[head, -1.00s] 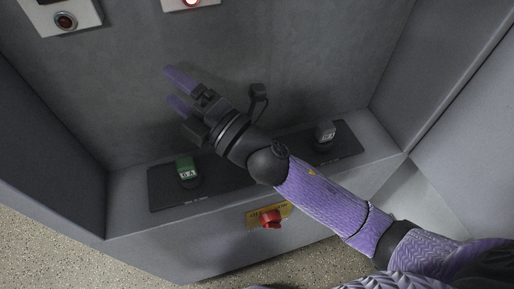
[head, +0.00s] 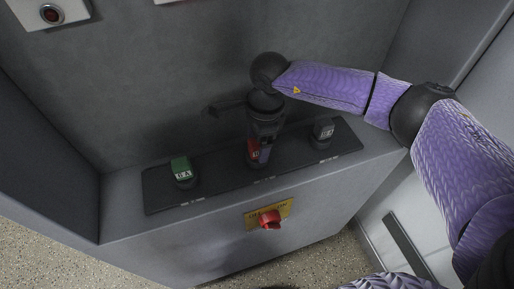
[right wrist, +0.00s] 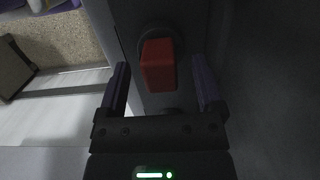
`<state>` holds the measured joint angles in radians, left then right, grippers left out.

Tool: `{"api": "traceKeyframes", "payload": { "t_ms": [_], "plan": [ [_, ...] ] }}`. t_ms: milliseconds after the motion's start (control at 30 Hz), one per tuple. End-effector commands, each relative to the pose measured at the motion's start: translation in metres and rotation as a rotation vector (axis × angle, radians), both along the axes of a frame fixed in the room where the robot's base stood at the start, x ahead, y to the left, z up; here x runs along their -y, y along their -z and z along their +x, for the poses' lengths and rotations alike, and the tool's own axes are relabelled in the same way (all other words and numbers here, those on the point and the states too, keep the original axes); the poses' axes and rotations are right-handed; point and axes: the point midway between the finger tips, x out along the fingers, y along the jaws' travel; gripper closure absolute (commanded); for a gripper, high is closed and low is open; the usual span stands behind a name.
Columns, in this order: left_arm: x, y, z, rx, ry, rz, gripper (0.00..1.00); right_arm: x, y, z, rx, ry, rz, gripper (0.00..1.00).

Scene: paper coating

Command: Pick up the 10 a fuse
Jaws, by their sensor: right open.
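A red fuse (head: 252,150) stands in the middle of the dark strip (head: 216,182) on the ledge, its label too small to read. A green fuse (head: 181,168) stands left of it and a grey fuse (head: 324,130) right of it. My right gripper (head: 262,156) points down over the red fuse and partly hides it. In the right wrist view, the red fuse (right wrist: 158,66) lies between the two open purple fingers (right wrist: 161,78), with a gap on both sides. My left gripper is not in view.
A red knob on a yellow plate (head: 286,208) sticks out of the front face below the strip. A round red button (head: 50,14) is on the back wall at top left. Grey side walls enclose the ledge left and right.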

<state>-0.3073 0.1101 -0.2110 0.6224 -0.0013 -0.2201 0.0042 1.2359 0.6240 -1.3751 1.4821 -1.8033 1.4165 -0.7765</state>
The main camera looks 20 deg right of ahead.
Motion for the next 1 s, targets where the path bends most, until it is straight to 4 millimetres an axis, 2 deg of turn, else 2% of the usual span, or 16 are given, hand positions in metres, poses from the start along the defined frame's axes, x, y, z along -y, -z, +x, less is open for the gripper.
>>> {"api": "traceKeyframes", "payload": {
  "t_ms": [33, 100, 267, 367, 600, 700, 933, 1000],
  "plan": [
    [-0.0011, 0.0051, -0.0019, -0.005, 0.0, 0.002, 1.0, -0.0019, 0.0129, -0.0003, -0.003, 0.0, 0.002, 0.15],
    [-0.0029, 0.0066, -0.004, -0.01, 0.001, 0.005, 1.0, -0.0031, 0.0211, -0.0001, -0.001, 0.0, 0.002, 0.15],
    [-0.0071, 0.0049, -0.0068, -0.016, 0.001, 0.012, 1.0, -0.0033, 0.0199, 0.0003, 0.002, 0.0, 0.003, 0.15],
    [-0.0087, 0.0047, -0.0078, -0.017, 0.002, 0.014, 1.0, -0.0033, 0.0195, 0.0003, 0.001, 0.0, 0.003, 0.32],
    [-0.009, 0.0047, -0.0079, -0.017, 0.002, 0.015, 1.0, -0.0033, 0.0194, 0.0002, 0.001, 0.0, 0.003, 0.82],
    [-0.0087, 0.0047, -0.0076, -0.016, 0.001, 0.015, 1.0, -0.0034, 0.0193, 0.0002, 0.001, 0.0, 0.003, 1.0],
    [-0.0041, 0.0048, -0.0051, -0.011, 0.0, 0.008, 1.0, -0.0034, 0.0188, 0.0003, 0.001, 0.0, 0.004, 1.0],
    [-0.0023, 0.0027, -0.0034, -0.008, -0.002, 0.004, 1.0, -0.0035, 0.0125, 0.0005, 0.002, -0.001, 0.004, 1.0]
  ]
}}
